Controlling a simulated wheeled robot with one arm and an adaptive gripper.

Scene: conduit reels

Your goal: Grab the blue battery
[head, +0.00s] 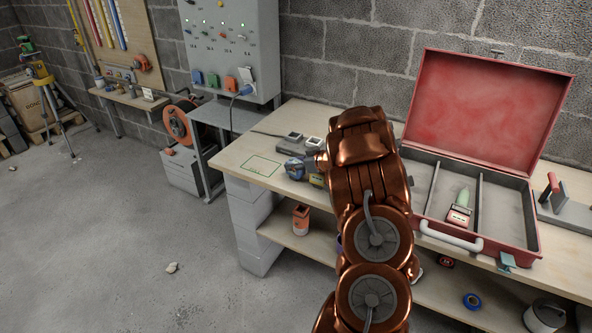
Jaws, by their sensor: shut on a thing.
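The blue battery (293,169) shows as a small blue and dark block on the workbench side of my arm, left of the copper links. My gripper (306,166) is at the battery and shut on it, over the bench top; the fingers are small and partly hidden by my arm. I cannot tell whether the battery touches the bench. A green outlined rectangle (262,165) is marked on the bench just left of the battery.
Grey charger-like units (291,139) stand behind the gripper. An open red case (487,110) holds a device with a green top (461,206) on the right. An orange and dark item (300,219) stands on the lower shelf.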

